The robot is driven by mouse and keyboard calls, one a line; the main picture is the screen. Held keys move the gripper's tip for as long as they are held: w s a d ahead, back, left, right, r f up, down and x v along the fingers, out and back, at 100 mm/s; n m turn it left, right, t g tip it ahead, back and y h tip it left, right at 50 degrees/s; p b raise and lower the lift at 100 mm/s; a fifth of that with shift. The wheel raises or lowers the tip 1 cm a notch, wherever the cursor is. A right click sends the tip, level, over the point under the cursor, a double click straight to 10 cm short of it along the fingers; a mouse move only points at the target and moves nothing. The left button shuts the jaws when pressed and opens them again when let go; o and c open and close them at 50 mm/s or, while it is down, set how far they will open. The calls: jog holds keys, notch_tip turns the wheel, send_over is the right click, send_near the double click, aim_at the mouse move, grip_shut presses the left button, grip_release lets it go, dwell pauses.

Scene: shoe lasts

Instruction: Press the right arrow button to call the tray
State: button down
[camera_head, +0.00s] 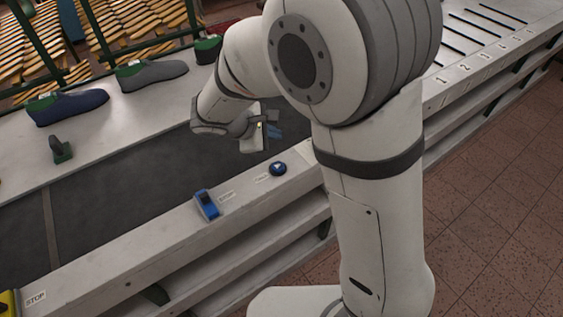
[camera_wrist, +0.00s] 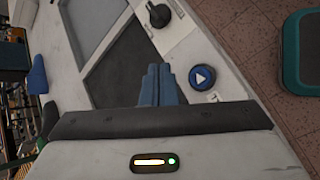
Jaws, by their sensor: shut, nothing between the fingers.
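The arrow button (camera_head: 278,169) is a round dark blue button with a white triangle, set on the pale rail along the belt's near edge. In the wrist view the button (camera_wrist: 202,77) is right of the fingertips, with a small label beside it. My gripper (camera_head: 273,132) is above the belt edge, beyond the button in the head view. In the wrist view my gripper's blue fingers (camera_wrist: 158,80) are together and empty. They appear apart from the button.
A blue device (camera_head: 206,204) stands on the rail left of the button. A yellow device (camera_head: 8,303) is by a STOP label. Shoes, one blue (camera_head: 67,107) and one grey (camera_head: 151,74), stand across the dark belt (camera_head: 120,200). A black knob (camera_wrist: 158,14) shows ahead.

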aim_at(274, 167)
jog(key=shift+f, duration=0.15)
notch_tip(274, 167, down, 8)
jog(key=b, duration=0.6)
jog(key=shift+f, duration=0.25)
dwell(1.7)
jog(key=shift+s+f+b, duration=0.1)
jog(key=shift+f+b, duration=0.35)
jog(key=shift+b, duration=0.25)
